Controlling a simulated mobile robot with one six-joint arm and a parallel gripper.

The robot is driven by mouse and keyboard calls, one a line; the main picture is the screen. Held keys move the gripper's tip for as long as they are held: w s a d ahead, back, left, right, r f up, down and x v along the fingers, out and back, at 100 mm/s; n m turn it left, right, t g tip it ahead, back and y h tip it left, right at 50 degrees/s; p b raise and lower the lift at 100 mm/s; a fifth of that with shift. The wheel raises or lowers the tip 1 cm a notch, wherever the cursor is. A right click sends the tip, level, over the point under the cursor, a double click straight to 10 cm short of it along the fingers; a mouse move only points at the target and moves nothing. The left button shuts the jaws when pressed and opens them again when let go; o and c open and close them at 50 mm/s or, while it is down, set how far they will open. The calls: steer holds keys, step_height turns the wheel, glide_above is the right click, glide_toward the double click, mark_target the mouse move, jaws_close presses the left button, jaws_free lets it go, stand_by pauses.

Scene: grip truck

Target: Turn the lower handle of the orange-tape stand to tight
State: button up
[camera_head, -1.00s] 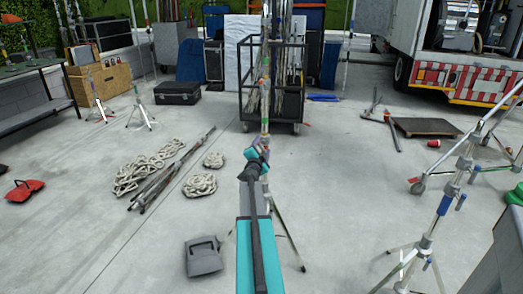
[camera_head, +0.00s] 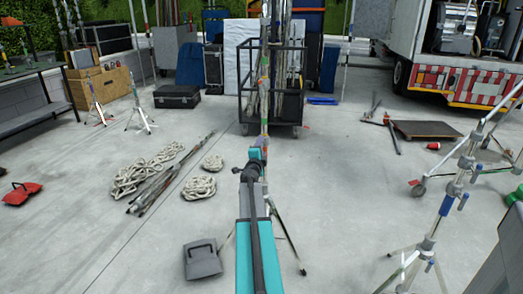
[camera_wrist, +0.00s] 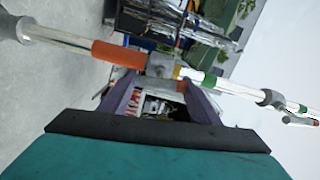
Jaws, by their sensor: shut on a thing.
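The orange-tape stand (camera_wrist: 118,53) crosses the wrist view from upper left to lower right as a silvery tube with an orange band. A grey collar (camera_wrist: 160,64) sits just beyond the band, and its lower handle (camera_wrist: 167,85) points toward my wrist, mostly in shadow. My gripper (camera_wrist: 160,80) is shut on this handle, with one purple finger on each side. A higher collar (camera_wrist: 271,97) with its own handle (camera_wrist: 299,120) is to the right. In the head view my gripper (camera_head: 257,153) is at the upright stand (camera_head: 264,120), and my arm hides much of it.
A black wheeled cart (camera_head: 274,112) stands behind the stand. Rope coils (camera_head: 199,188) and poles (camera_head: 170,172) lie to the left, with a grey bag (camera_head: 202,261) nearer. Another stand (camera_head: 437,222) is at the right. Bare floor lies between.

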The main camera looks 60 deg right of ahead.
steer(key=o, duration=1)
steer(key=shift+o, duration=0.2)
steer(key=shift+s+a, duration=0.1)
steer(key=v, duration=1.3)
steer(key=shift+s+a, duration=0.2)
